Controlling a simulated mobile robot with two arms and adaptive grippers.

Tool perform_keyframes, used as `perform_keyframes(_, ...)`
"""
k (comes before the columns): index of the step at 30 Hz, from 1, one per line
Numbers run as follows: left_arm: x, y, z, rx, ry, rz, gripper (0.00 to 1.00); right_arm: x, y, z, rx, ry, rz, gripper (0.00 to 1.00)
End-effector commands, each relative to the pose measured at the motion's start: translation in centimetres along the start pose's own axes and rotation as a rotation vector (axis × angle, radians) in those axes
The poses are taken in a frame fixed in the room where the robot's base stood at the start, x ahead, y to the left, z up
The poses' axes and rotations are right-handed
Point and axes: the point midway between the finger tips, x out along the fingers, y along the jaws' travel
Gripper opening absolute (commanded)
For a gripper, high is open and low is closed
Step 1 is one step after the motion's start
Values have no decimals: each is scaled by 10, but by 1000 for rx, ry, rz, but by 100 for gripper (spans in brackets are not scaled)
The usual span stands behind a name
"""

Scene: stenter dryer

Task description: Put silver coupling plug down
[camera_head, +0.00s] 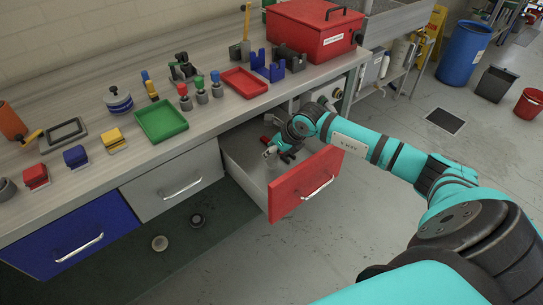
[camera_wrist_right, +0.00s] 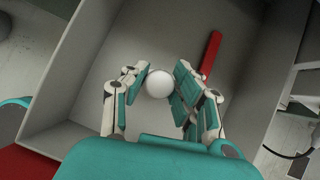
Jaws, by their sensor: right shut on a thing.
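The silver coupling plug (camera_wrist_right: 159,83) shows as a pale round end between the fingers of my right gripper (camera_wrist_right: 161,72) in the right wrist view. The gripper is shut on it. In the head view my right gripper (camera_head: 270,152) is inside the open drawer with the red front (camera_head: 306,186). The grey drawer floor (camera_wrist_right: 128,48) lies beyond the plug; I cannot tell whether the plug touches it. The plug is too small to make out clearly in the head view. My left gripper is not in view.
A red bar (camera_wrist_right: 210,54) lies in the drawer right of the fingers. The drawer walls surround the gripper. On the bench above are a green tray (camera_head: 161,119), a red tray (camera_head: 245,82), several small coloured-top plugs and a red toolbox (camera_head: 310,30).

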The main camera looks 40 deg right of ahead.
Motion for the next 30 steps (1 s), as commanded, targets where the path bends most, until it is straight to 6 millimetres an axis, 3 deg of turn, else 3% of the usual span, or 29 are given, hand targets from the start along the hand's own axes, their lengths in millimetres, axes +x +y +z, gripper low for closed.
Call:
perform_keyframes(6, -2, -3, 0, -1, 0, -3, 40, 25, 1, -16, 1, 2, 1, 0)
perform_keyframes(14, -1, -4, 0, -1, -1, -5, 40, 26, 1, -17, -1, 1, 1, 0)
perform_keyframes(15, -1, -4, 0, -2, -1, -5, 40, 26, 1, -17, -1, 1, 1, 29)
perform_keyframes(20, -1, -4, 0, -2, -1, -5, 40, 26, 1, -17, -1, 1, 1, 49)
perform_keyframes(30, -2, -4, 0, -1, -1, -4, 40, 21, 0, -16, -1, 1, 0, 49)
